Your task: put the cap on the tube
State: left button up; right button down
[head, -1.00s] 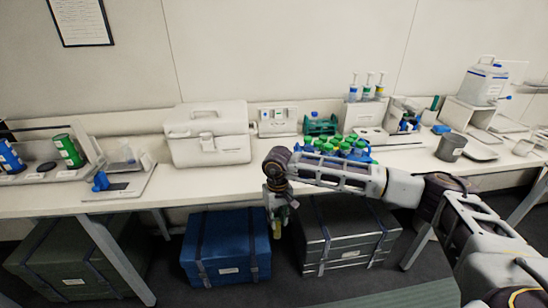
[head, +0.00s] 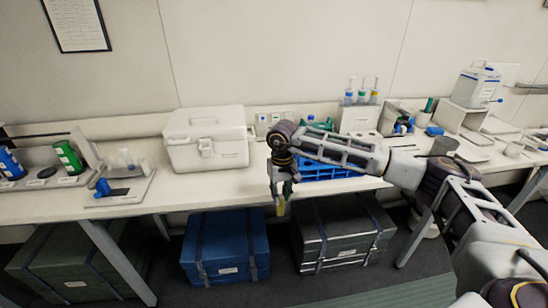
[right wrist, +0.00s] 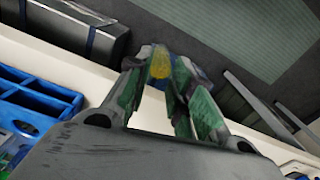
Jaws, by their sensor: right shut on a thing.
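My right gripper (head: 281,200) hangs just off the bench's front edge, pointing down. It is shut on a small yellow tube-like thing (right wrist: 160,64), seen between the green fingers in the right wrist view. Whether this thing has a cap cannot be told; a blurred blue patch shows beside it. A blue rack (head: 328,173) stands on the bench behind my right forearm; its empty compartments (right wrist: 52,92) show in the right wrist view. I cannot make out a separate loose cap. My left gripper is not in view.
A white cooler box (head: 208,140) stands left of my gripper on the bench (head: 225,184). A small board with a blue object (head: 103,187) lies farther left. Blue (head: 227,248) and grey (head: 343,235) trunks are under the bench. The bench front before the cooler is clear.

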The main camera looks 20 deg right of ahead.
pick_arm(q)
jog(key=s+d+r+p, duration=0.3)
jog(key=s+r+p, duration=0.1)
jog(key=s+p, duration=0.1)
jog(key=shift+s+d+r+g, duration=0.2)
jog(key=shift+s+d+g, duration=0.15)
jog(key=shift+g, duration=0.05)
pick_arm(e)
jog(key=s+d+r+m, duration=0.1)
jog(key=d+r+m, duration=0.1)
jog(key=d+r, duration=0.2)
jog(key=s+d+r+m, duration=0.1)
jog(key=d+r, duration=0.3)
jog(key=r, duration=0.6)
jog(key=shift+s+d+r+m, duration=0.25)
jog(key=shift+d+r+m, duration=0.1)
jog(key=shift+m, duration=0.15)
